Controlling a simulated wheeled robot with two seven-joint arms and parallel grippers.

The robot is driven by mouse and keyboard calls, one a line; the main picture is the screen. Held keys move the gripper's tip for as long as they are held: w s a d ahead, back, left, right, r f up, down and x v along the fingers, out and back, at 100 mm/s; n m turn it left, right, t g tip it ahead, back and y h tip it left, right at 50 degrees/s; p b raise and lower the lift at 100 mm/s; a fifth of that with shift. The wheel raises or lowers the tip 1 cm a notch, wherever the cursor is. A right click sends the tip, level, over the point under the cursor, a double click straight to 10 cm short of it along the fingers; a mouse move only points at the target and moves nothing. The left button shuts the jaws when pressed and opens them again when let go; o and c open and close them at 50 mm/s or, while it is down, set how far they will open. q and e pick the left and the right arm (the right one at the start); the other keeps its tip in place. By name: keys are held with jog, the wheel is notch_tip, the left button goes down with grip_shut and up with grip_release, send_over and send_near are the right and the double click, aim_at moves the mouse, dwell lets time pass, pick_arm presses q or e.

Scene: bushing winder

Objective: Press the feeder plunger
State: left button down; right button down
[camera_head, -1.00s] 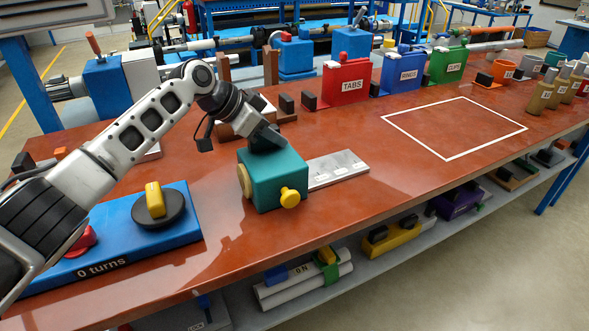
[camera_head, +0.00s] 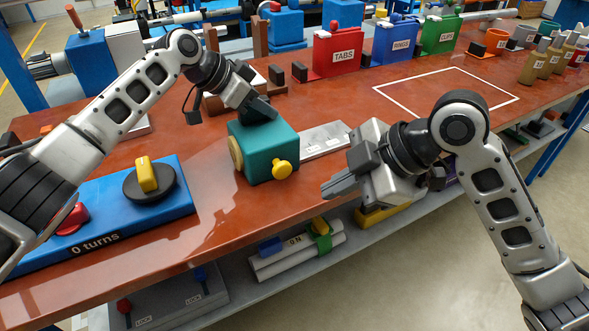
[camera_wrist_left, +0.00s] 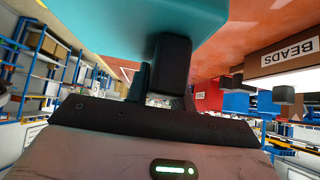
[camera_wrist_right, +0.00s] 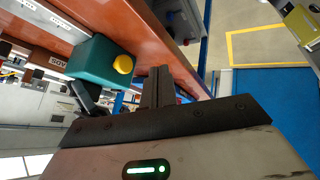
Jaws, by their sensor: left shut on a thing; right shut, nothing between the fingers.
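The feeder is a teal box (camera_head: 266,152) on the red-brown table, with a yellow plunger knob (camera_head: 282,169) on its front face and a tan disc (camera_head: 235,153) on its left side. My left gripper (camera_head: 262,112) is shut on the feeder's top part, which its fingers mostly hide; the teal body also shows in the left wrist view (camera_wrist_left: 150,25). My right gripper (camera_head: 335,187) is shut and empty, right of the plunger and apart from it, near the table's front edge. In the right wrist view the plunger (camera_wrist_right: 123,64) is left of the fingers (camera_wrist_right: 160,85).
A grey metal strip (camera_head: 322,138) lies behind the feeder's right side. A blue winder base (camera_head: 110,220) with a black disc, yellow handle and red button lies at left. Red TABS (camera_head: 337,55), blue RINGS and green CLIPS bins stand at the back. A white outlined area (camera_head: 447,92) is empty.

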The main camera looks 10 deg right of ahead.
aim_at(282, 171)
jog(key=shift+n+h, duration=0.5)
jog(key=shift+n, duration=0.4)
jog(key=r, duration=0.2)
jog(key=d+r, duration=0.1)
jog(key=r, duration=0.2)
jog(key=shift+w, duration=0.2)
jog(key=w+a+f, duration=0.4)
jog(key=f, duration=0.1)
jog(key=w+a+f, duration=0.2)
jog(key=f, duration=0.1)
jog(key=shift+a, duration=0.3)
jog(key=shift+w+a, duration=0.1)
jog(key=shift+w, duration=0.25)
jog(key=shift+w, duration=0.1)
